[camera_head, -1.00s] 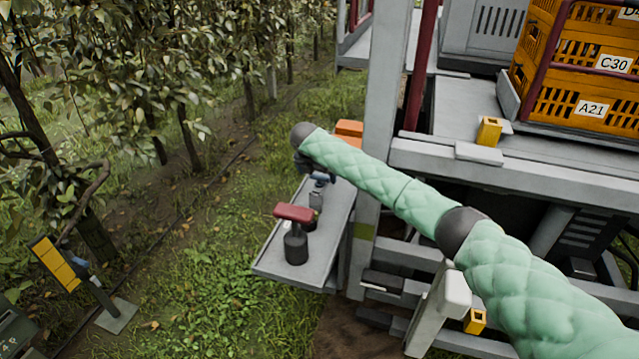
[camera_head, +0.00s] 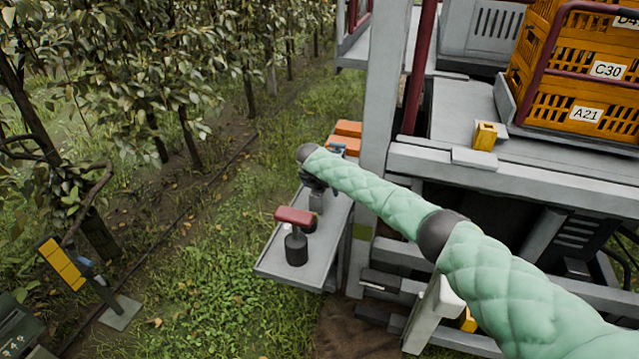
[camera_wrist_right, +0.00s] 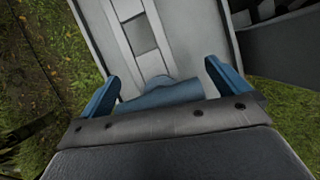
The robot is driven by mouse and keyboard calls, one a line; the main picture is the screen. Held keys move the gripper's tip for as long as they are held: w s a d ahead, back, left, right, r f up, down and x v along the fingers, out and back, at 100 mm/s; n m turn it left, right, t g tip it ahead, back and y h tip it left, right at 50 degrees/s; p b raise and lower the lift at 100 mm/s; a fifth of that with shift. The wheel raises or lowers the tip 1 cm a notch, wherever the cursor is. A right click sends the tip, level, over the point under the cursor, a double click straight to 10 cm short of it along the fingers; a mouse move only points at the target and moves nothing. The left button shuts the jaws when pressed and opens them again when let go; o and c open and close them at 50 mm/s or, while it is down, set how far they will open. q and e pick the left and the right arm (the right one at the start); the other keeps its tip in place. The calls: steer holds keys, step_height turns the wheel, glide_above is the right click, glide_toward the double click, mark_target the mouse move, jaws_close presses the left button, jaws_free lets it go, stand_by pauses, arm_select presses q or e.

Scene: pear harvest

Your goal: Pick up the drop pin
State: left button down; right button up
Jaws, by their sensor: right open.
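My right gripper (camera_head: 314,184) is low over the grey side tray (camera_head: 275,262), partly hidden by its own wrist. In the right wrist view the right gripper (camera_wrist_right: 161,72) is open, its two blue fingers spread apart. A blue-grey rounded piece (camera_wrist_right: 165,94) lies between the finger bases, and a pale grey strip with a square recess (camera_wrist_right: 140,35) runs ahead of it. I cannot tell for certain which of these is the drop pin, or whether the fingers touch anything. My left gripper is not in view.
A black canister with a red top (camera_head: 295,240) stands on the tray near the gripper. Orange blocks (camera_head: 347,130) sit behind. A grey post (camera_head: 382,100) rises right of the tray. Yellow crates (camera_head: 570,80) stand on the platform.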

steer(key=c, duration=1)
steer(key=shift+o, duration=0.2)
steer(key=shift+r, duration=0.1)
